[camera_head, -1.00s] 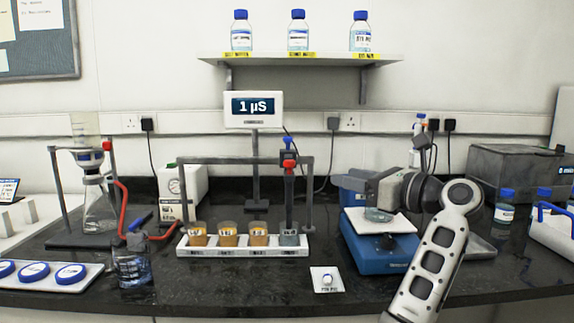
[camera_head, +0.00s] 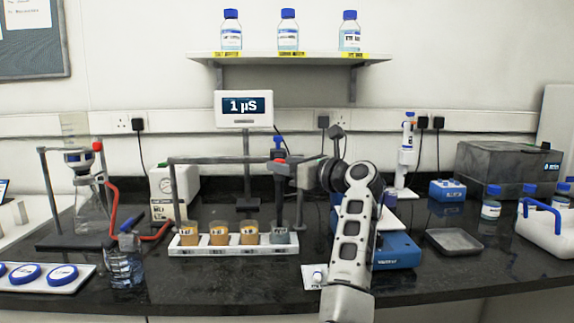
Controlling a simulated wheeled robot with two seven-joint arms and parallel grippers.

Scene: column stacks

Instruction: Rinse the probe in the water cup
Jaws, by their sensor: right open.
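The probe (camera_head: 280,197) stands upright, dark and slim, with its lower end in the grey-looking water cup (camera_head: 280,238) at the right end of the white tray (camera_head: 228,248). A blue top shows above the probe, at the rack bar. My right gripper (camera_head: 285,168) is open, at the probe's upper part, coming from the right. It covers much of the red part there, and I cannot tell whether the fingers touch it. The liquid level in the cup is hard to see. My left gripper is not in view.
Several orange-brown cups (camera_head: 219,234) stand left of the water cup. A meter (camera_head: 243,109) reading 1 µS stands behind. A grey rack bar (camera_head: 215,160) spans above the cups. A blue balance (camera_head: 398,250) is partly behind my right arm.

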